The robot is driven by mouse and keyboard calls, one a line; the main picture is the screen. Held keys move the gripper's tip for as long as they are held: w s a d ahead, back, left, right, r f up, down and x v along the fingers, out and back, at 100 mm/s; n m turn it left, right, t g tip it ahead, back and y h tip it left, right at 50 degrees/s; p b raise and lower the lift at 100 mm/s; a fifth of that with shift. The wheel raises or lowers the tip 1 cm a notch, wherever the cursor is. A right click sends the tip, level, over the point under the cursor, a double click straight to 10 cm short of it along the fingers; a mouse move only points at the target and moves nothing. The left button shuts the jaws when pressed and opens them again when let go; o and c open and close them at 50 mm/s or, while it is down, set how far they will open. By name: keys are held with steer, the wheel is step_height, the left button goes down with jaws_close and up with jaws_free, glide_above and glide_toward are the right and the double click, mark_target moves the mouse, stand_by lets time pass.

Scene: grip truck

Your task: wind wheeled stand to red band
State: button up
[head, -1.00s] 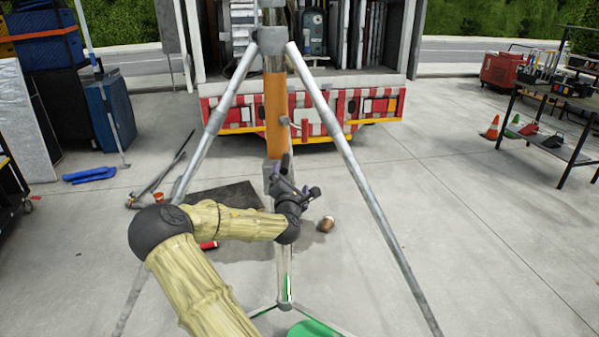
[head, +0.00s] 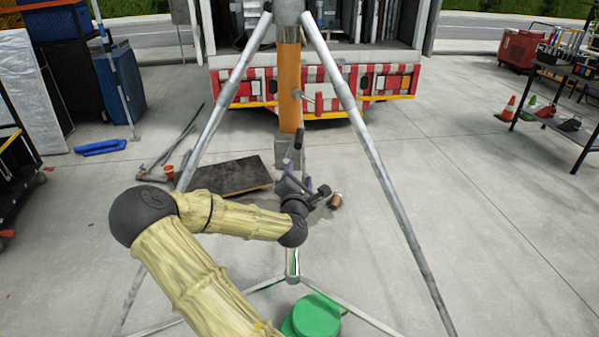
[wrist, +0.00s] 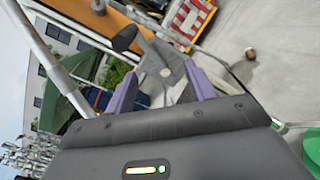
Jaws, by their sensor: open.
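The wheeled stand is a tripod with silver legs (head: 357,130) around a central column that has an orange section (head: 289,80). A grey winch box (head: 285,152) sits below the orange, with a crank whose dark grip (head: 299,138) points up; the grip also shows in the wrist view (wrist: 124,38). My gripper (head: 300,183) is just below the winch box. In the wrist view its purple fingers (wrist: 162,88) are apart, with the grey crank plate (wrist: 165,70) beyond and between them. I cannot tell whether they touch. I cannot make out a red band on the column.
A green round object (head: 315,316) lies by the stand's base. A dark mat (head: 232,177) and a small brown piece (head: 335,201) lie on the floor. A red-and-white truck rear (head: 385,82) stands behind. A tool shelf (head: 560,110) is at right.

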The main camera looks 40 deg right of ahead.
steer(key=shift+s+a, duration=0.25)
